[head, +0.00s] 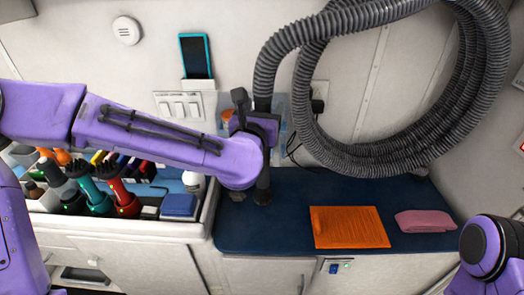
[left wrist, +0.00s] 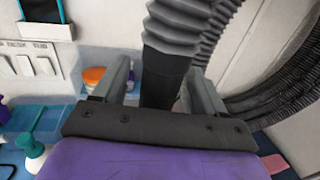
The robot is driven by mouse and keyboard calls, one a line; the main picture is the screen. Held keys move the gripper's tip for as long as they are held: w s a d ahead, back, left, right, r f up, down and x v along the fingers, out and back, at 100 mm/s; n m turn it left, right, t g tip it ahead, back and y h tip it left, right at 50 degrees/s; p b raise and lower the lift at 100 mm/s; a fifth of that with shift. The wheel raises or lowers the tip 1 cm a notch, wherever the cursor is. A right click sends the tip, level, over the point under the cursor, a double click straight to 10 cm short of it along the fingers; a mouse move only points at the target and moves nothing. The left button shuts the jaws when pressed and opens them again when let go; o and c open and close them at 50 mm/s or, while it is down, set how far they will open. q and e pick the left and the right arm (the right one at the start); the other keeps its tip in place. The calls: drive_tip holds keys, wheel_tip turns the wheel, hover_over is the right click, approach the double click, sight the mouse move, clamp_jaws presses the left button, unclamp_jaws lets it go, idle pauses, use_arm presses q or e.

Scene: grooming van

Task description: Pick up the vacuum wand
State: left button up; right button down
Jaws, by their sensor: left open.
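The vacuum wand (head: 262,188) is a black tube standing upright on the blue counter, joined at its top to a ribbed grey hose (head: 285,45). My left gripper (head: 258,122) is at its upper part, and my left arm hides the middle of the wand in the head view. In the left wrist view the wand (left wrist: 161,82) stands between the two grey fingers of my left gripper (left wrist: 158,88). The fingers are apart, with a visible gap on each side of the wand. Part of my right arm shows at the lower right, but its gripper is out of view.
A tray of grooming tools, including a teal-handled one (head: 96,190), is at left. The hose coils against the back wall. A phone (head: 195,57) hangs there.

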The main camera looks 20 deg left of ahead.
use_arm(q)
drive_tip(key=c, duration=1.2)
drive_tip(key=shift+o, duration=0.2)
